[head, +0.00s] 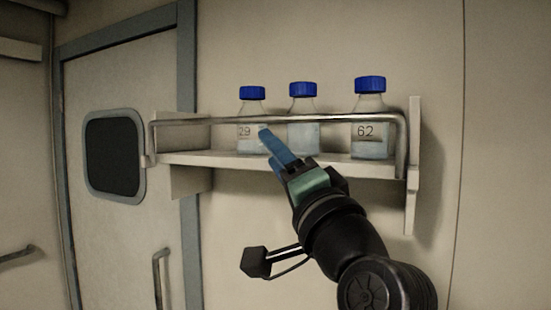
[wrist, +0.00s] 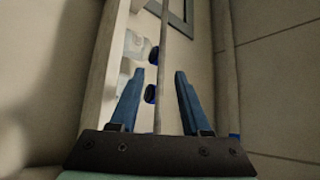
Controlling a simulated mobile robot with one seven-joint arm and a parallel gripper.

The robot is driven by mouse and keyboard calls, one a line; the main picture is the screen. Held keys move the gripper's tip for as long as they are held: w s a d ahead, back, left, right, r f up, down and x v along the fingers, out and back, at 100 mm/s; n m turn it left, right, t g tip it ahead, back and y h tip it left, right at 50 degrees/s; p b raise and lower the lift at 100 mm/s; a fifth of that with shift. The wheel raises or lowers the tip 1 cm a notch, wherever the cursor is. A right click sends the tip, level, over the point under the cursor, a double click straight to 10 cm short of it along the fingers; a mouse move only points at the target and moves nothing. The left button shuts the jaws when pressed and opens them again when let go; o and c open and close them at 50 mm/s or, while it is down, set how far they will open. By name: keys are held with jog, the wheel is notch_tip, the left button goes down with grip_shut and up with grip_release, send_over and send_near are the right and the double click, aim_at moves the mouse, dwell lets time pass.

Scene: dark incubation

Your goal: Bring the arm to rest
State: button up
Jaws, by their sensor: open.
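My gripper (head: 275,145) is raised in front of the wall shelf, with its blue fingers pointing up and left toward the shelf's rail. In the wrist view my gripper (wrist: 159,75) shows two blue fingers spread apart with no object held between them. The metal rail (wrist: 161,45) runs lengthwise through the view between the fingers; I cannot tell how far it is from them. My arm comes up from the lower right in the head view.
The shelf (head: 215,160) holds a left bottle marked 29 (head: 252,110), a middle bottle (head: 303,105) and a right bottle marked 62 (head: 369,110), all blue-capped and upright. A rail (head: 340,118) crosses in front. A door (head: 120,220) stands left.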

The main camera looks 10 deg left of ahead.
jog(key=s+d+r+n+t+h, duration=0.1)
jog(key=s+d+n+t+h, duration=0.1)
jog(key=s+h, duration=0.4)
jog(key=s+d+r+n+t+h, duration=0.2)
jog(key=s+d+n+t+h, duration=0.1)
jog(key=s, duration=1)
jog(key=n+t+h, duration=0.1)
jog(key=t+h, duration=0.1)
jog(key=shift+r+t+h, duration=0.15)
jog(key=shift+t+h, duration=0.15)
jog(key=shift+h, duration=0.1)
jog(key=shift+d, duration=0.1)
